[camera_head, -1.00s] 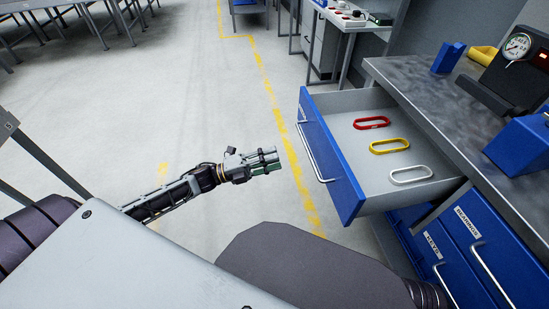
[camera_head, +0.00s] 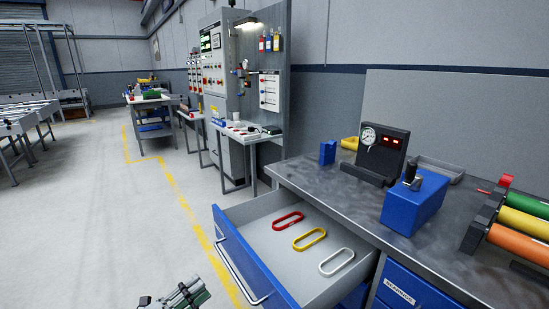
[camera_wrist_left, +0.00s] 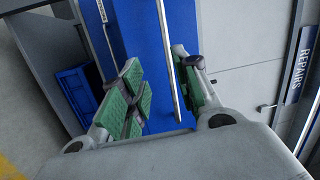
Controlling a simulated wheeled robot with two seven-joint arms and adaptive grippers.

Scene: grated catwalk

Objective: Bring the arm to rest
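My left gripper (camera_head: 188,293) shows at the bottom edge of the head view, left of the open blue drawer (camera_head: 238,262), over the floor. In the left wrist view its green-padded fingers (camera_wrist_left: 160,72) stand apart with nothing held between them. The drawer's bar handle (camera_wrist_left: 167,50) shows behind the gap between the fingers; in the head view the gripper is clear of it. The drawer holds a red ring (camera_head: 288,221), a yellow ring (camera_head: 309,240) and a white ring (camera_head: 337,263), all lying flat. The rest of my left arm is out of frame. My right gripper is not in view.
The workbench (camera_head: 335,200) carries a gauge box (camera_head: 381,150), a blue block with a knob (camera_head: 414,203) and coloured rollers (camera_head: 520,225). A control cabinet (camera_head: 213,60) stands behind.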

